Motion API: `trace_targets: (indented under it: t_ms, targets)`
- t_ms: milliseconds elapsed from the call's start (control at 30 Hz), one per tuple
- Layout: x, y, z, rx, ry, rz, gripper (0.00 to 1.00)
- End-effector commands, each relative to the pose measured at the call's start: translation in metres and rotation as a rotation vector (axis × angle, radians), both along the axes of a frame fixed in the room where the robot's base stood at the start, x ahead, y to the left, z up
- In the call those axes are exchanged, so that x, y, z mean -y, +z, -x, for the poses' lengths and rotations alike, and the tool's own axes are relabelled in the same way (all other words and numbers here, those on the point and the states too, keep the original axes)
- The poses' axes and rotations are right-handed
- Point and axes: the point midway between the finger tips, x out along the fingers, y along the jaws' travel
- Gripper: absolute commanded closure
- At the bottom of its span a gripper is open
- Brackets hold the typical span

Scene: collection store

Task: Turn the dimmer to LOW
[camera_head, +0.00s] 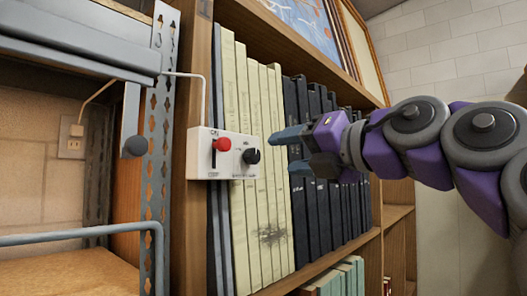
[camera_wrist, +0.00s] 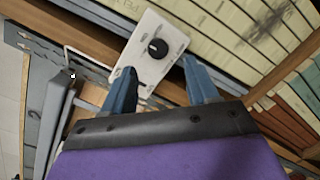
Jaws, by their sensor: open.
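The dimmer is a black round knob (camera_head: 251,156) on the right part of a white control box (camera_head: 202,167) mounted on the edge of a wooden bookcase. A red-knobbed lever (camera_head: 222,144) sits left of it on the same box. My gripper (camera_head: 292,151) is open and empty, to the right of the knob and apart from it. In the wrist view the knob (camera_wrist: 157,48) lies ahead of and between the two blue fingertips (camera_wrist: 158,72), with a white pointer mark on it. The printed labels around the knob are too small to read.
Cream and dark binders (camera_head: 262,190) stand behind the box. A blue rail (camera_head: 80,236) crosses the lower left. A cable runs up from the box.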

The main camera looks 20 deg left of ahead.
Motion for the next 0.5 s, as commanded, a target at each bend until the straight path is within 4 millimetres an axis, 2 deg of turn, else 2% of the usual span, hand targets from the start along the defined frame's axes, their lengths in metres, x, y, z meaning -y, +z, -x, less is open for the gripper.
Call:
trace_targets:
  t_ms: [100, 233, 500]
  targets:
    - [-0.023, 0.002, -0.010, 0.003, 0.006, 0.003, 0.41]
    - [-0.043, 0.001, -0.022, 0.001, 0.005, 0.003, 0.41]
    - [-0.060, 0.003, -0.032, 0.005, 0.001, 0.000, 0.41]
